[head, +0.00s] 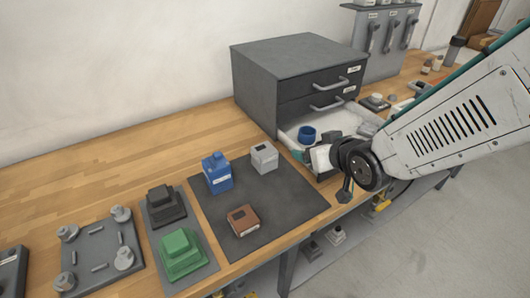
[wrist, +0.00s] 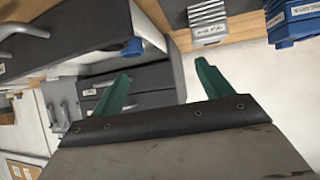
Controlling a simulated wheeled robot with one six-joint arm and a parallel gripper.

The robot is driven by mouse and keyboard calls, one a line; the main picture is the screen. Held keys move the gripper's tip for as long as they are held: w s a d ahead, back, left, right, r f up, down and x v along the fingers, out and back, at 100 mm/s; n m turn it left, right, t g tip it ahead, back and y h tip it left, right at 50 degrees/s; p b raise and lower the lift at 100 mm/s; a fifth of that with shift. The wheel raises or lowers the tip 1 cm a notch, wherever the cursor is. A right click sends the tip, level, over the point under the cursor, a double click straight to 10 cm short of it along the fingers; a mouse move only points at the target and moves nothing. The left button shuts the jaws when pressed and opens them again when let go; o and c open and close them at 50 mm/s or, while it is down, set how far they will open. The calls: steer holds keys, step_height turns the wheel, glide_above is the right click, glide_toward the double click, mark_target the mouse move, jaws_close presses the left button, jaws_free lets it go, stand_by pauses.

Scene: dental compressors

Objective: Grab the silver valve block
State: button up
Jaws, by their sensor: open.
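The silver valve block (head: 264,157) is a small light-grey block standing on the dark mat (head: 285,198), to the right of a blue bottle-like block (head: 217,172). In the wrist view a silver ribbed block with a white label (wrist: 208,22) shows at the top, beyond the right fingertip. My gripper (head: 302,156) is by the open drawer, to the right of the silver block and apart from it. In the wrist view its two green fingers (wrist: 168,57) are spread with nothing between them. The arm partly hides the gripper in the head view.
A grey drawer cabinet (head: 280,62) stands behind, its bottom drawer open with a blue cup (head: 306,134) inside. A brown block (head: 243,220) lies on the mat's front part. Green (head: 182,252) and black blocks (head: 164,205) stand left. Bare wooden bench lies behind the mat.

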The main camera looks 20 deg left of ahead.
mark_target(267, 152)
steer(key=a+f+y, duration=0.1)
steer(key=a, duration=0.1)
steer(key=s+a+f+n+y, duration=0.1)
steer(key=a, duration=0.2)
steer(key=s+a+f+y, duration=0.1)
steer(key=a, duration=0.2)
steer(key=shift+s+a+n, duration=0.15)
steer(key=shift+s+n, duration=0.05)
steer(key=shift+n, duration=0.2)
steer(key=x, duration=0.7)
steer(key=shift+w+f, duration=0.15)
steer(key=shift+f, duration=0.1)
steer(key=c, duration=1.2)
